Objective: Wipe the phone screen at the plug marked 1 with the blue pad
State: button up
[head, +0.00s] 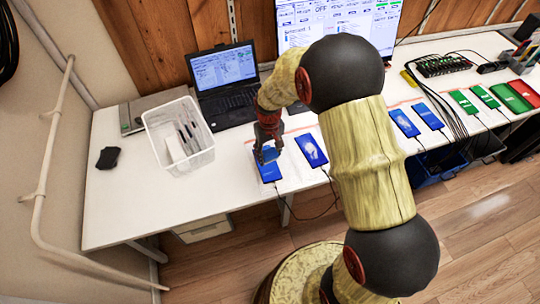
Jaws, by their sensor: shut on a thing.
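My gripper (266,151) is at the left end of the row of phones, pointing down. It is shut on a small blue pad (270,154), which is partly hidden by the fingers. The pad is over the upper part of the leftmost phone (269,174), which has a blue screen. Whether the pad touches the glass cannot be told. A second phone (311,150) with a blue screen and a pale patch lies to its right. Plug markings are too small to read.
A white basket (180,135) with pens and a black laptop (226,80) stand left of and behind my gripper. A dark lump (108,158) lies at far left. More blue phones (404,123) and green ones (463,102) lie to the right. My arm hides the table's middle.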

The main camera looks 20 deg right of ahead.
jog(key=shift+w+a+r, duration=0.1)
jog(key=shift+a+r, duration=0.05)
jog(key=shift+r, duration=0.4)
jog(key=shift+r+p, duration=1.55)
jog(key=shift+r, duration=0.35)
